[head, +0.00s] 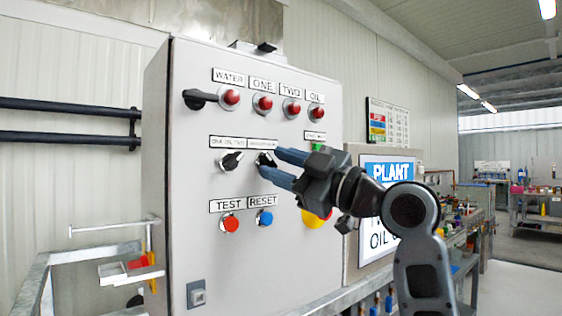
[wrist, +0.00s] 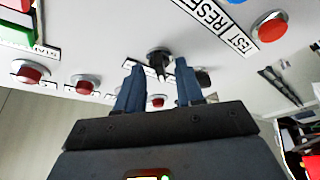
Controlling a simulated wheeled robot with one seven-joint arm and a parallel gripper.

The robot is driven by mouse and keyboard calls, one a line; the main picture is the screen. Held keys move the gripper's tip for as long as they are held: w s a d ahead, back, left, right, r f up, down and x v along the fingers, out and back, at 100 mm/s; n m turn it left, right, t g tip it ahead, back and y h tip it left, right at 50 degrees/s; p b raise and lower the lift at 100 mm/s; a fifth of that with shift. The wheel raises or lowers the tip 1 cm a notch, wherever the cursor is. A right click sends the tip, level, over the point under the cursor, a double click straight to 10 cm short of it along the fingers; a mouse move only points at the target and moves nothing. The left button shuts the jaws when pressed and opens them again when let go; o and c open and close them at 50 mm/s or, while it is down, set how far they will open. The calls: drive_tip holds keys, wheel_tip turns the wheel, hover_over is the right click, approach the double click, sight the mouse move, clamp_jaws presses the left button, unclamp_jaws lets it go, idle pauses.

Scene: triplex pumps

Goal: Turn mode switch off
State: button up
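A grey control cabinet (head: 190,250) carries two black rotary switches in its middle row. The right one (head: 265,159) sits under a white label too small to read; I cannot confirm from the lettering that it is the mode switch. My gripper (head: 274,163) is open in front of it, with one blue finger above and one below in the head view. In the wrist view this black knob (wrist: 159,62) shows between the fingertips, its pointer partly in view. I cannot tell whether the fingers touch it. The left rotary switch (head: 231,161) stands apart from my gripper.
Red lamps (head: 265,103) line the top row beside a black handle (head: 196,99). Below are a red TEST button (head: 230,224) and a blue RESET button (head: 265,218). A yellow part (head: 311,219) and a green button (head: 318,148) are close to my gripper. Metal railing stands left.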

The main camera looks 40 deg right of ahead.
drive_tip(key=shift+w, duration=0.15)
drive_tip(key=shift+c, duration=0.5)
clamp_jaws()
drive_tip(key=shift+a+m, duration=0.1)
drive_tip(key=shift+m, duration=0.2)
drive_tip(key=m+t+h, duration=0.1)
drive_tip(key=m+h, duration=0.1)
drive_tip(key=m, duration=0.2)
drive_tip(key=shift+a, duration=0.15)
drive_tip(key=m+h+p, duration=0.1)
drive_tip(key=m, duration=0.2)
drive_tip(key=m+t+h+p, duration=0.1)
drive_tip(key=m+h+p, duration=0.1)
drive_tip(key=m, duration=0.2)
drive_tip(key=shift+a+f+m, duration=0.1)
drive_tip(key=shift+a+m, duration=0.05)
drive_tip(key=shift+m, duration=0.15)
drive_tip(key=shift+m+h, duration=0.3)
drive_tip(key=shift+h, duration=0.1)
drive_tip(key=shift+o, duration=0.5)
unclamp_jaws()
